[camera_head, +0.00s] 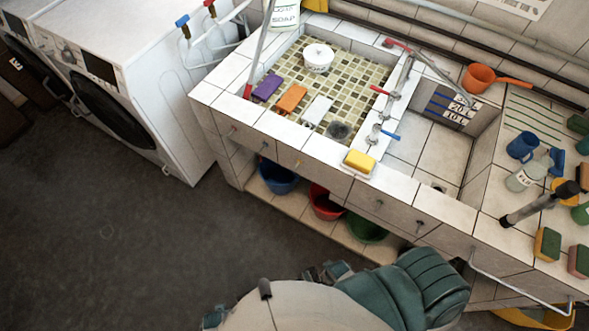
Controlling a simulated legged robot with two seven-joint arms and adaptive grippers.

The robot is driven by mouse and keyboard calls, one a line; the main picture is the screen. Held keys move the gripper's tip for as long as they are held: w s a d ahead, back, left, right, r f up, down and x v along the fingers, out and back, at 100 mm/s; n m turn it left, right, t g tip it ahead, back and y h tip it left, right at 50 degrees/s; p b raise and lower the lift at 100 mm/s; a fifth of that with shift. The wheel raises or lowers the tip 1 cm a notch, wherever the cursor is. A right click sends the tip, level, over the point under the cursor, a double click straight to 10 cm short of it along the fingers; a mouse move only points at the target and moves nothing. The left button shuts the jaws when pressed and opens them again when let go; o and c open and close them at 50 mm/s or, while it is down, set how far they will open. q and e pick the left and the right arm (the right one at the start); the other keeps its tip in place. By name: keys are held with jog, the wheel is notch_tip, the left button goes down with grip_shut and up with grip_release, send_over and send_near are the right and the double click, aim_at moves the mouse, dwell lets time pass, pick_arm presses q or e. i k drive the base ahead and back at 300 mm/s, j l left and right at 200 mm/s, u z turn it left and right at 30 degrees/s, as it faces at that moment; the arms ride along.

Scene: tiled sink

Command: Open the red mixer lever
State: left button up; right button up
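The red mixer lever (380,90) sticks out to the left from the metal mixer on the tiled divider between the two sink basins. A blue lever (390,134) sits on the same fittings, nearer to me, and points right. Another red part (397,44) shows at the far end of the divider, by a long metal pipe. Nothing of mine touches the red lever. I make out neither gripper in this view. Only parts of my own body, beige and teal, show at the bottom.
The left basin (340,72) has a mosaic floor and a white round container (318,58). A yellow sponge (359,160) lies on the front edge. An orange dipper (480,78) is at the back right. Bottles and sponges crowd the right counter. Open floor lies at left.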

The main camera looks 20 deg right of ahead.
aim_at(393, 96)
jog(key=l+z, duration=0.15)
jog(key=z, duration=1)
jog(key=j+z, duration=0.1)
jog(key=z, duration=0.25)
jog(key=k, duration=0.05)
